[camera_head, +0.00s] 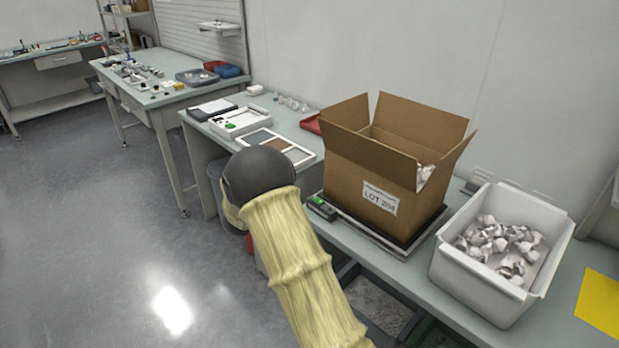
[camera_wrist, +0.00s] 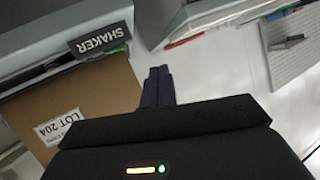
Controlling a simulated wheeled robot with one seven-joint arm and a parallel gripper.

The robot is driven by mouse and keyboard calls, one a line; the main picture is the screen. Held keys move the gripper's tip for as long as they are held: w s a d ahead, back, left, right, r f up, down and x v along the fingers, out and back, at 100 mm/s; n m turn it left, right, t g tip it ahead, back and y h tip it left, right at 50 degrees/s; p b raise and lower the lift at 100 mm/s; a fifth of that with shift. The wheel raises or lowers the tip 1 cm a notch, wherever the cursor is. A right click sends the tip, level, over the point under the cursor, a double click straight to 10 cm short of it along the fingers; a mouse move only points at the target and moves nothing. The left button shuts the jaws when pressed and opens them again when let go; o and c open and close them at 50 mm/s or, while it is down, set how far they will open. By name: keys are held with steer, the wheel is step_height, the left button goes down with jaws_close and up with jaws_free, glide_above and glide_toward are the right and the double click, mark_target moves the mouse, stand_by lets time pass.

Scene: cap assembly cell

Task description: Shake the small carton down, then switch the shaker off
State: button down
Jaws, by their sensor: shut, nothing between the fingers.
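The brown carton (camera_head: 372,170), labelled LOT 204, stands open with its flaps up on the shaker (camera_head: 397,246), a dark flat plate on the bench. Some white pieces show inside at its right. It also shows in the wrist view (camera_wrist: 78,108). A small dark control box (camera_head: 321,207) with a green spot sits at the shaker's left front corner. The SHAKER sign (camera_wrist: 100,38) shows in the wrist view. My gripper (camera_wrist: 160,72) is shut and empty, apart from the carton. In the head view my arm hides its fingers. Whether the shaker is running cannot be told.
A white bin (camera_head: 490,290) of crumpled white and grey pieces stands right of the carton. A yellow sheet (camera_head: 600,301) lies at the far right. White trays (camera_head: 241,121) and framed panels (camera_head: 272,143) lie on the bench to the left. The floor at left is clear.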

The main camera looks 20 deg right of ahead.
steer(key=d+m+g+h+p, duration=0.1)
steer(key=s+r+m+g+h+p, duration=0.1)
steer(key=s+d+m+g+h+p, duration=0.1)
steer(key=g+h, duration=0.1)
steer(key=shift+d+r+m+p, duration=0.15)
steer(key=shift+d+m+p, duration=0.2)
steer(key=shift+m+p, duration=0.05)
steer(key=p, duration=0.1)
glide_above(318, 200)
steer(key=a, duration=0.2)
step_height(318, 200, down, 2)
steer(key=f, duration=0.1)
steer(key=shift+w+a+f, duration=0.1)
steer(key=shift+a+f, duration=0.15)
steer(key=shift+f, duration=0.3)
steer(key=shift+w+a+f, duration=0.1)
steer(key=shift+a+f, duration=0.1)
steer(key=shift+f, duration=0.95)
